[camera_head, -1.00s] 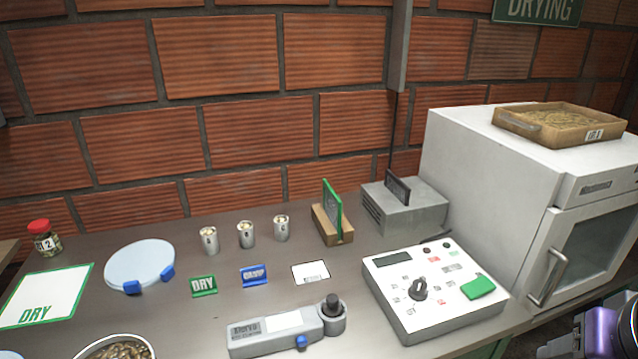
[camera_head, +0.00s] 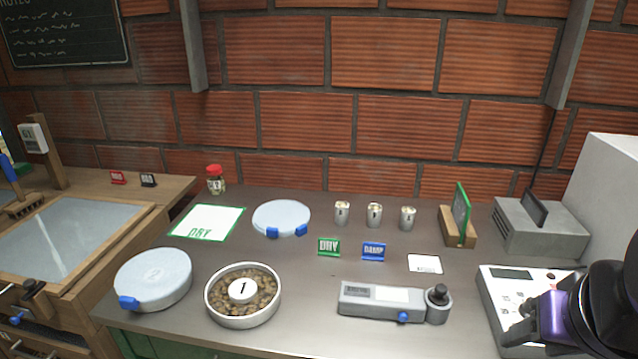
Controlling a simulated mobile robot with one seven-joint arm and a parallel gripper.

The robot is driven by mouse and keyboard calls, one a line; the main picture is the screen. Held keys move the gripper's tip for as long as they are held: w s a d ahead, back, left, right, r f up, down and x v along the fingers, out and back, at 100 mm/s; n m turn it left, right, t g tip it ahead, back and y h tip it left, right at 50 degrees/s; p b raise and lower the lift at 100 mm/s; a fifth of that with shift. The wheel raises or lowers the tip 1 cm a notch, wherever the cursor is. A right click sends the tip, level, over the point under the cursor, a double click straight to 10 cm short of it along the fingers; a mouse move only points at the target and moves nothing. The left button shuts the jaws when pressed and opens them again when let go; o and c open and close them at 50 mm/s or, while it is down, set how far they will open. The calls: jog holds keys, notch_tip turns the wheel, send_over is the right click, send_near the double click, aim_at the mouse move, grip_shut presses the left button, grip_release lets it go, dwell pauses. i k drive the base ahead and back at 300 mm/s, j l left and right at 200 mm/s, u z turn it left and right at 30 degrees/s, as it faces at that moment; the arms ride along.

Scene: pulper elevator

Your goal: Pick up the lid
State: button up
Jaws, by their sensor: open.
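Two round, pale blue-white, lid-like pieces with blue clips are on the counter; I cannot tell which one is the lid. One lid-like piece (camera_head: 153,277) is at the front left, thicker-looking, with one blue clip showing. The other lid-like piece (camera_head: 281,216) lies further back, beside the DRY mat, with two blue clips. An uncovered round white bowl of beans (camera_head: 242,296) marked 1 stands between them at the front. My gripper (camera_head: 522,332), dark with a purple part, is open at the far right, over the control box and far from both pieces.
The DRY mat (camera_head: 207,222), a red-capped jar (camera_head: 215,180), several small metal cups (camera_head: 374,214), DRY and blue signs, and a grey handheld device (camera_head: 390,301) share the counter. A control box (camera_head: 505,290) is at right. A wooden-framed tray (camera_head: 75,240) is at left.

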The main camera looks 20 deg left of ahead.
aim_at(153, 275)
jog(key=u, duration=2.1)
